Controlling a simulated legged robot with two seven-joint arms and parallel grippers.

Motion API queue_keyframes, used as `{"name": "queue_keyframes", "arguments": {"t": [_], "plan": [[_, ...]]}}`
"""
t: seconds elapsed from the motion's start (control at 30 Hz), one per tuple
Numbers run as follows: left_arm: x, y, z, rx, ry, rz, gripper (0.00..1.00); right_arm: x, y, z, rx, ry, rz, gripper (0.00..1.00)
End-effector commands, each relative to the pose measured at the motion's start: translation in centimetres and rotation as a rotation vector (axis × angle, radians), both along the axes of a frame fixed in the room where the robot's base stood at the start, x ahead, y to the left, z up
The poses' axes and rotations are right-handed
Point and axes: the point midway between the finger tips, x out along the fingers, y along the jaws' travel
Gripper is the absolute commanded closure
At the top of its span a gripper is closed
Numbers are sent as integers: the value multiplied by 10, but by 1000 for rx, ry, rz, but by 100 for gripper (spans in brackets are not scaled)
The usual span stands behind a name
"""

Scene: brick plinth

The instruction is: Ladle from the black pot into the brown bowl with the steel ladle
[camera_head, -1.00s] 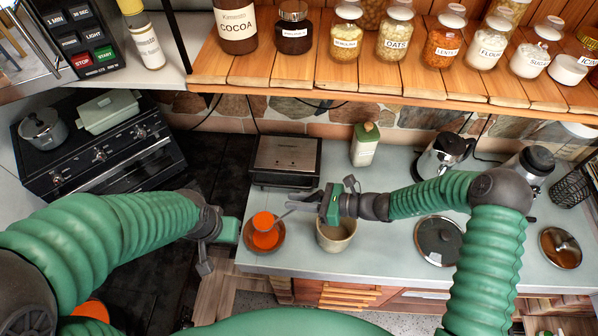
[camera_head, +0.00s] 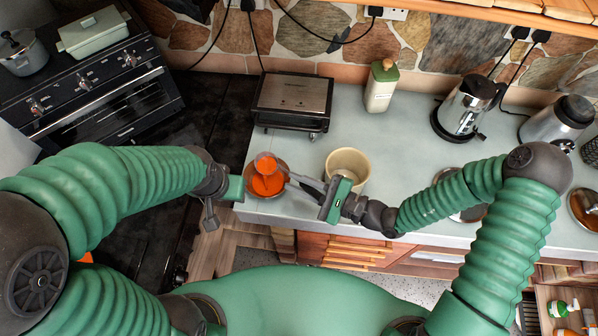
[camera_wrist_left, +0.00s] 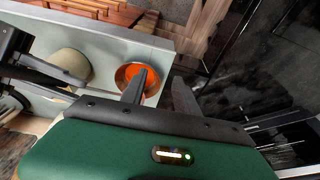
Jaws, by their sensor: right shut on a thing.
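A brown bowl (camera_head: 284,195) with orange contents stands at the counter's left front edge; it also shows in the left wrist view (camera_wrist_left: 152,98). The steel ladle's cup (camera_head: 265,164), with orange in it, is over the bowl and looks tilted. My right gripper (camera_head: 302,181) is shut on the ladle's handle. A pot beside the bowl, to its right, looks beige rather than black (camera_head: 360,158); its contents are hidden. My left gripper (camera_head: 238,188) is at the bowl's left side. The left wrist view shows its fingers (camera_wrist_left: 158,90) apart and empty; contact with the bowl is unclear.
A dark grill press (camera_head: 292,98) stands behind the bowl. A cream bottle (camera_head: 381,86) and a kettle (camera_head: 464,108) stand farther back and right. A stove (camera_head: 90,80) is at the left. Some counter (camera_head: 400,145) right of the pot is clear.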

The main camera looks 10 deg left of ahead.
Motion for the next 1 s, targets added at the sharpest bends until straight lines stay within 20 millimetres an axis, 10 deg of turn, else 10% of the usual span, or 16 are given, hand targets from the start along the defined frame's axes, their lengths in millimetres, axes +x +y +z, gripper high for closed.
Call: {"name": "queue_keyframes", "arguments": {"t": [1.0], "plan": [[-1,1,-181,0,0,0,64,-64,9,-121,34,-704,-75,100]]}}
